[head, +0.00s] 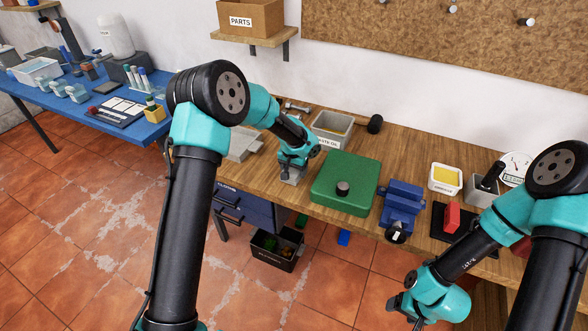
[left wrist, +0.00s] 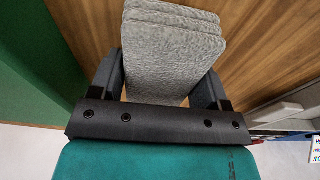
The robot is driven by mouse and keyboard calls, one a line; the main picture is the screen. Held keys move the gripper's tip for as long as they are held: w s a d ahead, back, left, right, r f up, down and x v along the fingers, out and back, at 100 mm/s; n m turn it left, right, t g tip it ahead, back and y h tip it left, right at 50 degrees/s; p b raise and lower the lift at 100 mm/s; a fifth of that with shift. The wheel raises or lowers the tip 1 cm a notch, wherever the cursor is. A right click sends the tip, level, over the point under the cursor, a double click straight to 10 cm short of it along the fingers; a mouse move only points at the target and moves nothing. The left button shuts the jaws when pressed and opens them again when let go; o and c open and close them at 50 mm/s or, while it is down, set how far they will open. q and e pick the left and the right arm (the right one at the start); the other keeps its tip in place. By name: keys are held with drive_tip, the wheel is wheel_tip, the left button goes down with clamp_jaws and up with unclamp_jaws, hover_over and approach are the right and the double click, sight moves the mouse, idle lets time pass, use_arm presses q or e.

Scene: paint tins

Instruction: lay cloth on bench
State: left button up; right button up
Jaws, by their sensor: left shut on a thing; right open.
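The folded grey cloth (head: 293,176) is in my left gripper (head: 292,162), over the wooden bench (head: 405,150), just left of a green case. In the left wrist view the cloth (left wrist: 170,55) shows as a layered grey stack between the two dark fingers, with bench wood (left wrist: 255,55) beyond it. The gripper is shut on it. I cannot tell whether the cloth touches the bench. My right gripper (head: 405,312) is open and empty, low in front of the bench's front edge.
The green case (head: 330,195) with a dark knob stands right of the cloth. Beyond it is a blue vise (head: 404,200). A black crate (head: 274,256) stands on the floor.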

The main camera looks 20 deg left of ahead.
sight(292, 170)
use_arm(q)
drive_tip(key=shift+f, duration=0.15)
drive_tip(key=o, duration=1)
wheel_tip(292, 170, up, 12)
drive_tip(key=s, duration=0.1)
drive_tip(key=shift+s+a, duration=0.15)
drive_tip(key=shift+s, duration=0.1)
idle(0.3)
